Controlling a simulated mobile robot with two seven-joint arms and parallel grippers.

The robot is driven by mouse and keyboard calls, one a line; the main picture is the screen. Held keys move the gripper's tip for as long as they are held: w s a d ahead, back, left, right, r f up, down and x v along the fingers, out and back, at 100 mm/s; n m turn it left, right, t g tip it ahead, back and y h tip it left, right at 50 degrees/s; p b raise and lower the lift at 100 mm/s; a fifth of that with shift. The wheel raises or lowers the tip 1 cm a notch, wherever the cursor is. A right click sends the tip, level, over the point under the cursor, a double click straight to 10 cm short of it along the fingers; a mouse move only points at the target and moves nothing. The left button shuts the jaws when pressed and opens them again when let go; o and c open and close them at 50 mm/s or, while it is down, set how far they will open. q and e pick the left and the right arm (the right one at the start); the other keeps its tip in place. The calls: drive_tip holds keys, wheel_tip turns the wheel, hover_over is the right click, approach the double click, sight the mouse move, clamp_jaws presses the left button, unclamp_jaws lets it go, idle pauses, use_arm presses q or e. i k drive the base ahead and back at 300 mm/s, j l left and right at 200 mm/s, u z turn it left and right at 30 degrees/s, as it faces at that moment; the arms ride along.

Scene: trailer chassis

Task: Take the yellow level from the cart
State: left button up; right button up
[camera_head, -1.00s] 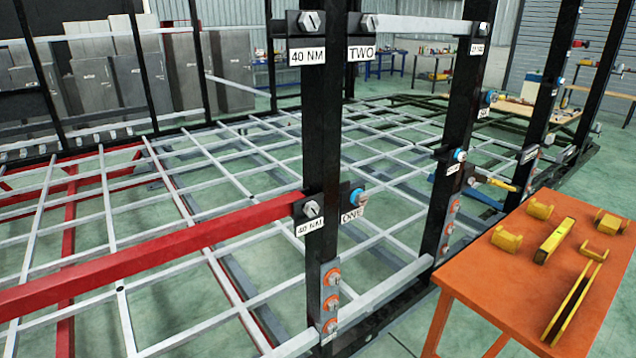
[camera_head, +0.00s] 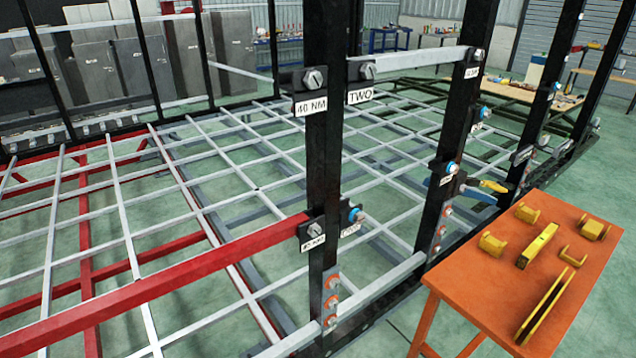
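An orange cart (camera_head: 478,281) stands at the lower right, its top seen from above at an angle. Several yellow pieces lie on it. A yellow bar with a small dark window, which looks like the level (camera_head: 537,246), lies near the middle of the top. A longer yellow piece with a dark face (camera_head: 545,303) lies near the front right. Smaller yellow brackets (camera_head: 493,243) lie around them. Nothing covers the level. Neither of my grippers shows in this view.
A black upright post (camera_head: 323,160) with labels and bolts stands in the middle, and another (camera_head: 447,170) stands just left of the cart. A red beam (camera_head: 160,285) crosses the lower left. Green floor (camera_head: 612,170) is clear behind the cart.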

sight(523, 260)
drive_tip(key=z, duration=1.5)
drive_tip(key=k, duration=0.55)
drive_tip(key=k+u, duration=0.1)
drive_tip(key=u, duration=1.35)
drive_tip(key=l+u, duration=0.15)
drive_tip(key=u, duration=1.5)
drive_tip(key=k+l, duration=0.15)
drive_tip(key=l, duration=0.2)
drive_tip(key=k+l, duration=0.1)
drive_tip(key=l, duration=0.25)
drive_tip(key=k+l, duration=0.15)
drive_tip(key=l, duration=0.2)
drive_tip(key=k+l, duration=0.15)
drive_tip(key=l, duration=0.2)
drive_tip(key=k+l, duration=0.1)
drive_tip(key=l, duration=0.25)
drive_tip(key=k+l, duration=0.15)
drive_tip(key=l, duration=0.15)
drive_tip(key=l+u, duration=0.05)
